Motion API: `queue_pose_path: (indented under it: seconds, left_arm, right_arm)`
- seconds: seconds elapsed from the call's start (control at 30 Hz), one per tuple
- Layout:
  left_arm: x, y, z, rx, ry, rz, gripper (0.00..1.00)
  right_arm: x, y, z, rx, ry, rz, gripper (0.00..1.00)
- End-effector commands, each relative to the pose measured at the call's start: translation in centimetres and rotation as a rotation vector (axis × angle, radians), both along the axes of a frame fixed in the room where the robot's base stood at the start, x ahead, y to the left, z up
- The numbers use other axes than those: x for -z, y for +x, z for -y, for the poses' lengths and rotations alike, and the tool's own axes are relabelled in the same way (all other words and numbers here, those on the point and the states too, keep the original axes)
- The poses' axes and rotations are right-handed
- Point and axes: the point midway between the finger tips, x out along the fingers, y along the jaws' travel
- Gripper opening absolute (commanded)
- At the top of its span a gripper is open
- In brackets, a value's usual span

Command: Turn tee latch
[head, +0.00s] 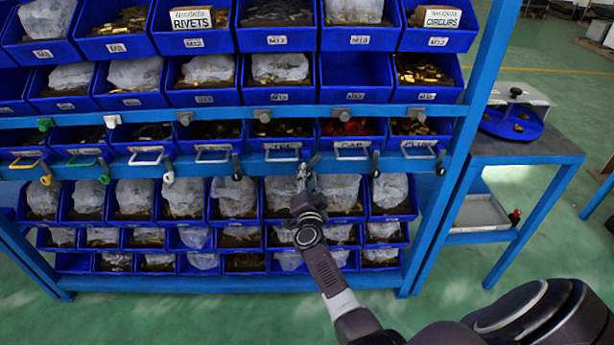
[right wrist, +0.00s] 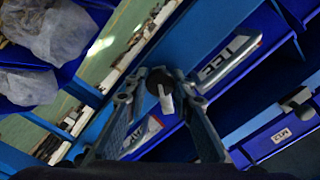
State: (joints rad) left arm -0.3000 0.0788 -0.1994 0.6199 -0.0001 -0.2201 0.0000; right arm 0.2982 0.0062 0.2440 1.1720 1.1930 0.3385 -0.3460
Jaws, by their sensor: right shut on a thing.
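The TEE drawer (head: 281,148) is in the middle row of the blue rack, with a white pull handle and a "TEE" label. The label also shows in the right wrist view (right wrist: 228,60). My right gripper (head: 303,178) reaches up to the rail just right of that handle. In the right wrist view, my right gripper (right wrist: 160,86) has its fingers on either side of the tee latch (right wrist: 166,100), a small lever with a dark pivot and a pale end, and is shut on it. In the head view the gripper mostly hides this latch. My left gripper is not in view.
The CAP drawer (head: 352,146) is to the right, with a dark hanging latch (head: 375,163) beside it. More bins with wrapped parts fill rows above and below. A blue side table (head: 530,148) stands at the right. Green floor is open in front.

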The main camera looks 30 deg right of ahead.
Motion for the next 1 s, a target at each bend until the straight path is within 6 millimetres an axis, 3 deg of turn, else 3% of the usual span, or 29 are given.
queue_pose_path:
  seconds: [0.6,1.0]
  left_arm:
    - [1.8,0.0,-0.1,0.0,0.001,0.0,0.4]
    - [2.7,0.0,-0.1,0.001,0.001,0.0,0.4]
  right_arm:
    - [0.5,-0.1,0.0,0.001,0.498,0.302,0.0]
    - [0.5,-0.1,0.0,0.0,0.727,0.442,0.0]
